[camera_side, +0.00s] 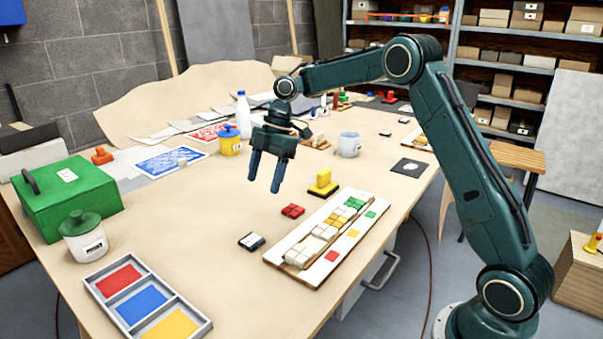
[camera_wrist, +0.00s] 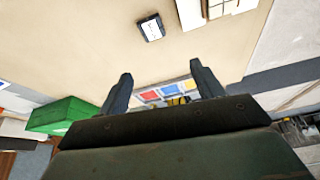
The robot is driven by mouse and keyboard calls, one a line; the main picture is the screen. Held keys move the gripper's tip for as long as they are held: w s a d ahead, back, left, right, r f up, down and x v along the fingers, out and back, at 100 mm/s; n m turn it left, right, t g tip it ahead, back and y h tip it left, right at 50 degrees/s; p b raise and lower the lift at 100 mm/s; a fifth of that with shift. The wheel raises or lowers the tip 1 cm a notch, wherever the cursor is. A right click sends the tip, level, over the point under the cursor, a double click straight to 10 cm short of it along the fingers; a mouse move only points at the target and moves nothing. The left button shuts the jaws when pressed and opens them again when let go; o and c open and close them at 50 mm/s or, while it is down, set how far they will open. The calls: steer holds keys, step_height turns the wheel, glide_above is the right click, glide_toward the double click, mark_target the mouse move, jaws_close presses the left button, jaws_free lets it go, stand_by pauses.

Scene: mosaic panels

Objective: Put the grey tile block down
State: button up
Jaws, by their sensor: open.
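My gripper (camera_side: 264,185) is open above the table, fingers pointing down, with nothing between them. Its two fingers also show apart in the wrist view (camera_wrist: 160,70). A small dark grey block with a paler top (camera_side: 251,241) lies on the bare table, in front of and below my gripper. It also shows in the wrist view (camera_wrist: 151,28), beyond the fingertips and apart from them. I cannot tell for certain that it is the grey tile block. A white panel (camera_side: 275,258) to its right carries white, yellow and green tile blocks.
A red tile block (camera_side: 292,211) and a yellow block on a black base (camera_side: 323,183) lie near the panel. A tray with red, blue and yellow compartments (camera_side: 206,326) is at the front left. A green box (camera_side: 75,205) and a lidded jar (camera_side: 86,243) stand left. Mid-table is clear.

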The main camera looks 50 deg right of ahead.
steer(key=s+a+r+m+t+h, duration=0.1)
steer(key=s+a+r+m, duration=0.25)
steer(key=s+r, duration=0.35)
steer(key=s+a+r+m+t+h, duration=0.15)
steer(key=s+r+m, duration=0.3)
steer(key=s, duration=0.45)
steer(key=s+d+f+m+t+h, duration=0.1)
steer(key=s+m, duration=0.3)
steer(key=s, duration=0.5)
steer(key=s+d+f+m+t+h, duration=0.1)
steer(key=s+m, duration=0.3)
steer(key=s, duration=0.5)
steer(key=shift+f, duration=0.8)
